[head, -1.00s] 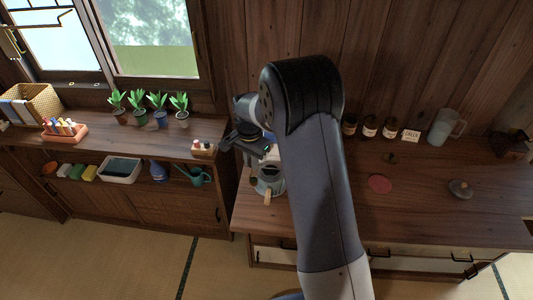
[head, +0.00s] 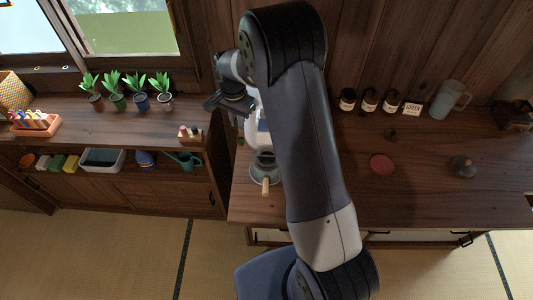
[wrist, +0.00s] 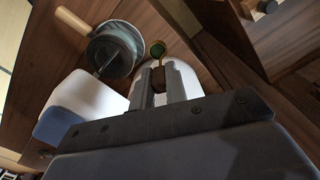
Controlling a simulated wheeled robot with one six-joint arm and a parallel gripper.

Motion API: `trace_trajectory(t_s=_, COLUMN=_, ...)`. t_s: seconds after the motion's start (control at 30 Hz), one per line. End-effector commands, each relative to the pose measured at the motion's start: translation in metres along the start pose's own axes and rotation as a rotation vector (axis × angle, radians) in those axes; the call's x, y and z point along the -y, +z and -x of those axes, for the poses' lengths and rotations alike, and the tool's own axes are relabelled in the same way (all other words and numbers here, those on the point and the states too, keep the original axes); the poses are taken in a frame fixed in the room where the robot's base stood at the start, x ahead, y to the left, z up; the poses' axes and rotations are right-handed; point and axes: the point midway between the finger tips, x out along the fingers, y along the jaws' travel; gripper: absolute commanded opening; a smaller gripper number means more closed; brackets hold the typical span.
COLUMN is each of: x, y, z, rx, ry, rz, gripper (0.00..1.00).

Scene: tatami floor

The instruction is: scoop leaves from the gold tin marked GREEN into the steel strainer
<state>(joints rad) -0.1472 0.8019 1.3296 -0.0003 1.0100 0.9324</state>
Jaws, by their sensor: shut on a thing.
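My gripper (wrist: 157,82) is shut on a small brown scoop (wrist: 158,64), which has a dark green patch at its tip (wrist: 158,48). In the head view my gripper (head: 232,104) is raised left of the counter; the scoop cannot be made out there. A grey round pot with a wooden handle (head: 264,166) stands on the counter's left end. It also shows in the wrist view (wrist: 127,33), with a dark round steel-like strainer (wrist: 109,56) in its mouth.
A white and blue object (head: 262,128) stands by the pot, partly behind my arm. Several dark jars (head: 369,101), a clear pitcher (head: 447,100), a red disc (head: 382,164) and a grey lidded item (head: 463,166) are on the counter. Potted plants (head: 140,100) line the left shelf.

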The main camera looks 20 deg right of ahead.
Motion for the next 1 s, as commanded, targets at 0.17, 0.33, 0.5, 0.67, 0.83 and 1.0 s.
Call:
trace_trajectory(t_s=0.17, x=-0.005, y=0.000, z=0.013, rx=-0.001, ry=-0.027, rz=-0.003, gripper=0.00)
trace_trajectory(t_s=0.33, x=-0.017, y=-0.001, z=0.040, rx=-0.003, ry=-0.087, rz=-0.003, gripper=0.00)
trace_trajectory(t_s=0.5, x=-0.033, y=-0.001, z=0.073, rx=-0.003, ry=-0.167, rz=-0.004, gripper=0.00)
trace_trajectory(t_s=0.67, x=-0.047, y=-0.001, z=0.104, rx=-0.004, ry=-0.240, rz=-0.004, gripper=0.00)
trace_trajectory(t_s=0.83, x=-0.064, y=-0.001, z=0.141, rx=-0.006, ry=-0.325, rz=-0.006, gripper=0.00)
trace_trajectory(t_s=1.0, x=-0.072, y=0.000, z=0.151, rx=0.002, ry=-0.363, rz=-0.002, gripper=0.00)
